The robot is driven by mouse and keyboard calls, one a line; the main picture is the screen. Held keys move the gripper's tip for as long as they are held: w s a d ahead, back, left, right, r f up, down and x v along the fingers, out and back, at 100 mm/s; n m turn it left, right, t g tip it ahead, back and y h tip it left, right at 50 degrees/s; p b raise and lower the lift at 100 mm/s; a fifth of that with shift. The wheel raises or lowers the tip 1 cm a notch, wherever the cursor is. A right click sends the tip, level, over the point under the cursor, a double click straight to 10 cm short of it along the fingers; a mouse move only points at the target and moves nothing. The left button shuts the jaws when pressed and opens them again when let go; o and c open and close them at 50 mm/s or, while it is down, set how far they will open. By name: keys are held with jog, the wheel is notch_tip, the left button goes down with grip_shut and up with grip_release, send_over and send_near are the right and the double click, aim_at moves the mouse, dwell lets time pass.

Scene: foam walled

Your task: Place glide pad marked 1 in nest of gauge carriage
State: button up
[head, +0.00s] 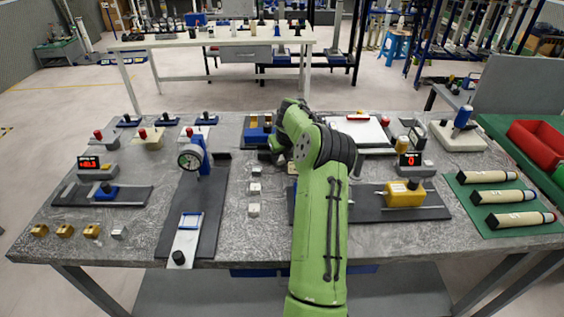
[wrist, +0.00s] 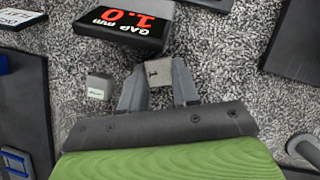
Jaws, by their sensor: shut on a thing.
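My gripper (wrist: 160,86) is shut on a small beige-grey block, the glide pad (wrist: 160,72), in the wrist view. Its dark mark is too small to read. In the head view my gripper (head: 277,152) is mostly hidden by my arm, at the back middle of the bench. The gauge carriage (head: 184,242) is a white slide with a blue-rimmed nest (head: 190,220), on a dark base left of my arm. A blue rim (wrist: 15,162) shows at the lower left of the wrist view. Loose pale pads (head: 255,188) stand in a column between the carriage and my arm.
A dial gauge (head: 190,160) on a blue post stands behind the carriage. A display reading "GAP mm 1.0" (wrist: 125,25) lies close beyond the fingers, and a loose pad (wrist: 98,86) is left of them. A yellow block (head: 404,195) sits on a dark rail fixture at right.

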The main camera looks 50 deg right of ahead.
jog(key=shift+f, duration=0.4)
jog(key=shift+f, duration=0.2)
jog(key=o, duration=1)
jog(key=shift+r, duration=0.1)
